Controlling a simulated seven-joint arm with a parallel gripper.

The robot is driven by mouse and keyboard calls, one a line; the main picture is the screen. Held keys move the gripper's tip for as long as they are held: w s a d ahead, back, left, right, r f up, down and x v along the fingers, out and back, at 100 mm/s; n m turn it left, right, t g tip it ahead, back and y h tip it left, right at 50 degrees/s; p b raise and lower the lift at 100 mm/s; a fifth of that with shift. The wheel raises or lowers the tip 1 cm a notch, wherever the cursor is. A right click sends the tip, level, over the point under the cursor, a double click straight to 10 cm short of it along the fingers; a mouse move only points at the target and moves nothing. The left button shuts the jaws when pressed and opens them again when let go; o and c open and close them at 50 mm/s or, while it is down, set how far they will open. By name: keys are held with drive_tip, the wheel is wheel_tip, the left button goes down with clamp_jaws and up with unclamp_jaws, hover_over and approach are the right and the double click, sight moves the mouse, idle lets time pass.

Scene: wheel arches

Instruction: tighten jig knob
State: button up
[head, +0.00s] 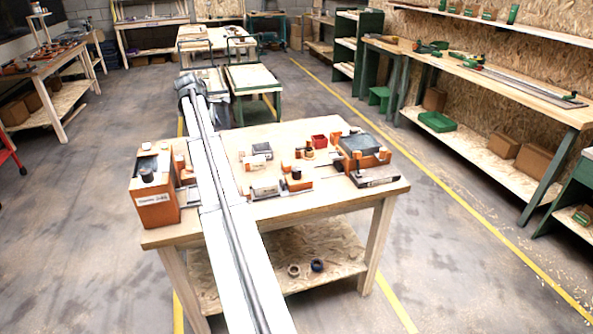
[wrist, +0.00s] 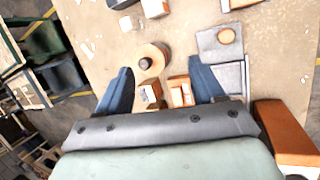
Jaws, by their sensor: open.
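In the wrist view, a round tan disc with a dark knob (wrist: 146,62) on it lies on the bench just beyond my fingertips. Small orange and white blocks (wrist: 181,91) show between and below my two blue fingers. My gripper (wrist: 160,80) is open, its fingers wide apart, with nothing visibly clamped between them. I cannot tell whether the fingers touch anything. In the head view, an orange box (head: 157,206) with a dark knob on top (head: 147,174) stands at the bench's left. Which head-view knob matches the wrist-view one is unclear.
The wooden bench (head: 330,205) also holds a grey-topped orange fixture (head: 362,150), a red bin (head: 319,141) and small jigs. In the wrist view, a grey plate (wrist: 208,47) and an orange block (wrist: 284,132) lie right. My white arm crosses the bench, hiding part of it.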

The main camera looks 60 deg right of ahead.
drive_tip(key=s+d+f+y, duration=0.1)
drive_tip(key=s+d+y, duration=0.1)
drive_tip(key=s+d, duration=0.35)
drive_tip(key=s+d+f+y, duration=0.2)
drive_tip(key=s+d, duration=0.1)
drive_tip(key=s, duration=0.5)
drive_tip(key=n+t+y, duration=0.2)
drive_tip(key=t+y, duration=0.1)
drive_tip(key=y, duration=0.1)
approach(297, 169)
drive_tip(key=x, duration=1)
drive_tip(key=shift+w+d+f, duration=0.1)
drive_tip(key=shift+c, duration=0.4)
drive_tip(key=c, duration=1)
drive_tip(key=shift+m, duration=0.3)
